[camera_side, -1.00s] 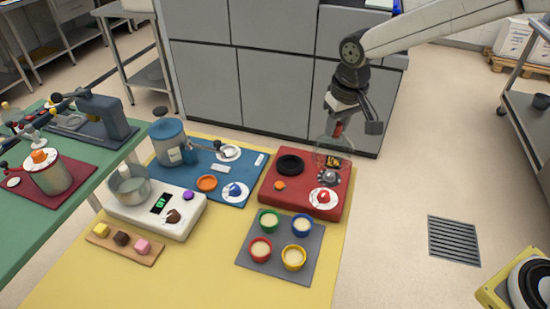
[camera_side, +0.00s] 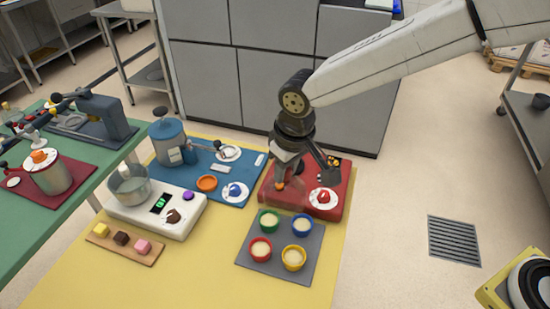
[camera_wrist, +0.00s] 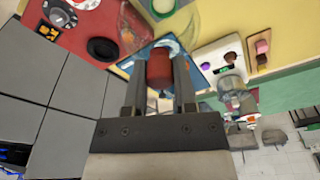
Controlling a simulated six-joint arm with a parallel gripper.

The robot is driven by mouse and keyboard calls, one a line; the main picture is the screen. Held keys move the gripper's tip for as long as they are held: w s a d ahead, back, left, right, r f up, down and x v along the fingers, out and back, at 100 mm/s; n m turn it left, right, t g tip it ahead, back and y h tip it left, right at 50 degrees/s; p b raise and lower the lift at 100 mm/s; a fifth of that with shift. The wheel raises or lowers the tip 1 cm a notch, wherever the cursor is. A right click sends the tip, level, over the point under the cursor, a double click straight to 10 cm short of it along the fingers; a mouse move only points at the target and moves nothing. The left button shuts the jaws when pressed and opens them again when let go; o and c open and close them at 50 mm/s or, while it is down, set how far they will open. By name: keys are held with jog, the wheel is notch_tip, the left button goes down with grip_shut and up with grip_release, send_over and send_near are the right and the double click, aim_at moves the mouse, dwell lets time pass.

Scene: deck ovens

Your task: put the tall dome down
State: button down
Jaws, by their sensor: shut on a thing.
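The tall dome is clear glass, topped by a red knob (camera_wrist: 159,67) that sits between my fingers in the wrist view. Its glass outline shows only faintly beyond the knob. My gripper (camera_side: 281,180) is shut on this knob, over the left part of the red unit (camera_side: 335,211) in the side view. The unit's black ring (camera_wrist: 102,49) shows in the wrist view and is hidden behind my gripper in the side view. I cannot tell whether the dome's rim touches anything.
A white disc with a red piece (camera_side: 323,197) lies on the red unit's right. A grey mat (camera_side: 275,238) with several coloured cups of pale filling is in front. The blue board (camera_side: 205,188) with a blue pot (camera_side: 170,142) is to the left, by a white scale (camera_side: 178,226).

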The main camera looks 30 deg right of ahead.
aim_at(272, 187)
jog(key=shift+n, duration=0.6)
jog(key=a, duration=0.1)
jog(key=s+a, duration=0.1)
jog(key=s+a+f, duration=0.1)
jog(key=a, duration=0.1)
jog(key=w+a+f, duration=0.6)
jog(key=w+f, duration=0.3)
jog(key=w, duration=0.3)
jog(key=shift+a+f, duration=0.25)
jog(key=shift+a, duration=0.05)
jog(key=shift+w+a+f, duration=0.1)
jog(key=shift+f, duration=1.6)
jog(key=shift+f, duration=0.2)
